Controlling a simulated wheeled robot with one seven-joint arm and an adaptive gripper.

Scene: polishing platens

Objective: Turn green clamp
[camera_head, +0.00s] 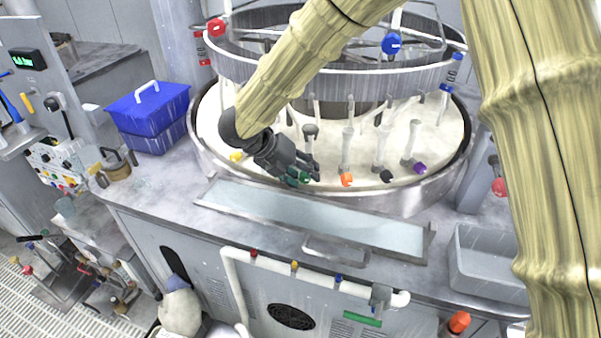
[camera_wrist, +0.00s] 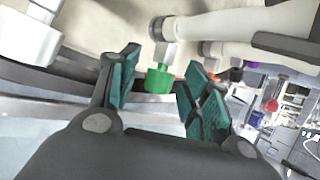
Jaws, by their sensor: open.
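The green clamp (camera_wrist: 159,80) is a small green knob on the end of a white fitting in the wrist view. It sits between the two teal finger pads of my gripper (camera_wrist: 160,90), near the fingertips. My gripper is open, with space visible on both sides of the clamp. In the head view, my gripper (camera_head: 311,174) is at the front rim of the round machine. The green clamp (camera_head: 299,178) shows there only in part, largely covered by the dark fingers.
An orange clamp (camera_head: 347,180), a black clamp (camera_head: 386,176) and a purple clamp (camera_head: 420,168) stand to the right along the rim. A yellow clamp (camera_head: 236,157) is to the left. A metal rim (camera_head: 420,197) and a glass panel (camera_head: 300,213) lie in front.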

